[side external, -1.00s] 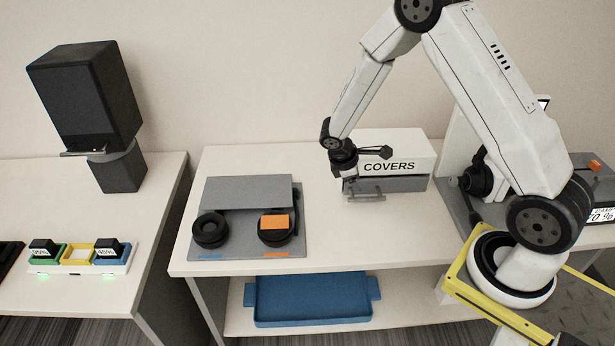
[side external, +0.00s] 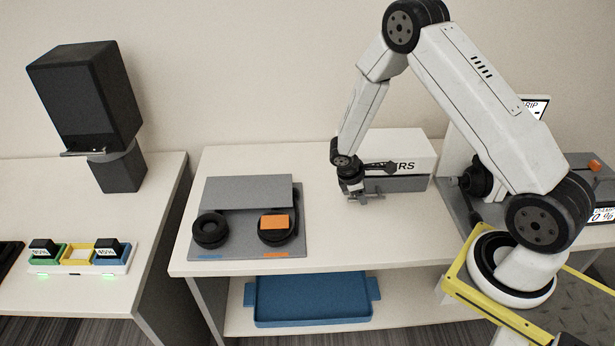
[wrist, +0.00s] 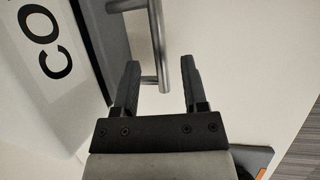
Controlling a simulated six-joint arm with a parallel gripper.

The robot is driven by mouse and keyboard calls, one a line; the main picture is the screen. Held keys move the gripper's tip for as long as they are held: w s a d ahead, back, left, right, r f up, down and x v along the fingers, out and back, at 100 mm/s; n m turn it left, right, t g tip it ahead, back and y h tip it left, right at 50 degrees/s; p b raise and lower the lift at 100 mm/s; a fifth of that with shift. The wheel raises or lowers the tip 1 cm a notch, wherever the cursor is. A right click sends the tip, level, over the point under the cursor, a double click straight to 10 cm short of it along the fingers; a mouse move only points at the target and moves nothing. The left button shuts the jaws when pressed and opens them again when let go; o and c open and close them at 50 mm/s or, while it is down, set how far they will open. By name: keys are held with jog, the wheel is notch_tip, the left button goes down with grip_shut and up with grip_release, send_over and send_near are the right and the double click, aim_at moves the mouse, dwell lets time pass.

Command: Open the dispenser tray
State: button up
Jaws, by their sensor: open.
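The dispenser is a white box labelled COVERS (side external: 407,146) at the back of the middle table. Its grey tray (side external: 405,184) sits at the bottom of the box, and the tray looks shut. A metal bar handle (wrist: 160,45) sticks out from the tray front. My gripper (side external: 357,196) is at the left part of the tray front, partly hiding the label. In the wrist view my gripper (wrist: 157,88) is open, with its two dark fingers either side of the handle bar. Whether a finger touches the bar I cannot tell.
A grey stand (side external: 248,192) with black round pads and an orange block (side external: 275,222) is left of my gripper. A blue tray (side external: 312,298) lies on the lower shelf. Bare tabletop (side external: 335,232) lies in front of the dispenser.

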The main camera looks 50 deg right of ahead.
jog(key=shift+x, duration=0.8)
grip_shut()
dwell(1.0)
